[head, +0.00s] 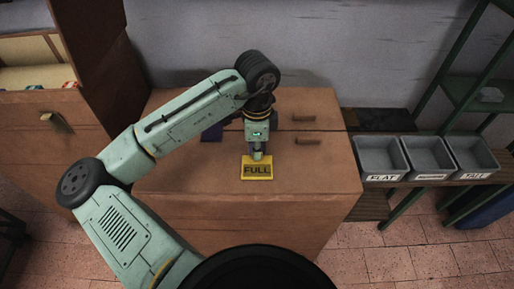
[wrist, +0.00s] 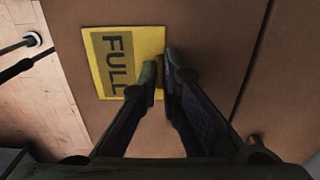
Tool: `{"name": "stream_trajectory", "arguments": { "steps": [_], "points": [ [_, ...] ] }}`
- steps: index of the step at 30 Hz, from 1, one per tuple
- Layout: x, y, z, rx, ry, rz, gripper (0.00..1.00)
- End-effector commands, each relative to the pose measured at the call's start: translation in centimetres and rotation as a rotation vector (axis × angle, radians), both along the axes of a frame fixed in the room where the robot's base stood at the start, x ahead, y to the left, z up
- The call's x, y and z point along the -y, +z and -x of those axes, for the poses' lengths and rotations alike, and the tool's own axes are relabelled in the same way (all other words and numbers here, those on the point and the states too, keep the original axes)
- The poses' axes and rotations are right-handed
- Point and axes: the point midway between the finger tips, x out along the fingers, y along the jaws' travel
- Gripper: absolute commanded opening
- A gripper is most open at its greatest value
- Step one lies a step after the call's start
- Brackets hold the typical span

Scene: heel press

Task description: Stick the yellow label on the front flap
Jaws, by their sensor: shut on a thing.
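My gripper (head: 257,155) is shut on the label's edge. In the wrist view the two fingertips of my gripper (wrist: 160,72) meet at that edge and hide a little of it.
Two small brown pieces (head: 304,118) stick up from the box at right. A dark purple thing (head: 212,132) is partly behind my arm. Grey bins (head: 381,156) stand on a rack at right, one marked FLAT. A wooden cabinet (head: 45,130) stands at left. Tiled floor (head: 390,265) is clear in front.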

Motion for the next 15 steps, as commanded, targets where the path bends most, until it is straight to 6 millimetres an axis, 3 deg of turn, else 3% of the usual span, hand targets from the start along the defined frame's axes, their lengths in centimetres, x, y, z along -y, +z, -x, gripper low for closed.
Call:
{"name": "stream_trajectory", "arguments": {
  "steps": [10, 11, 15],
  "points": [
    [0.02, -0.25, 0.12, -0.005, -0.001, -0.001, 0.0],
    [0.02, -0.25, 0.12, -0.005, -0.001, -0.001, 0.08],
    [0.02, -0.22, 0.1, -0.004, -0.001, -0.001, 0.17]
  ]
}}
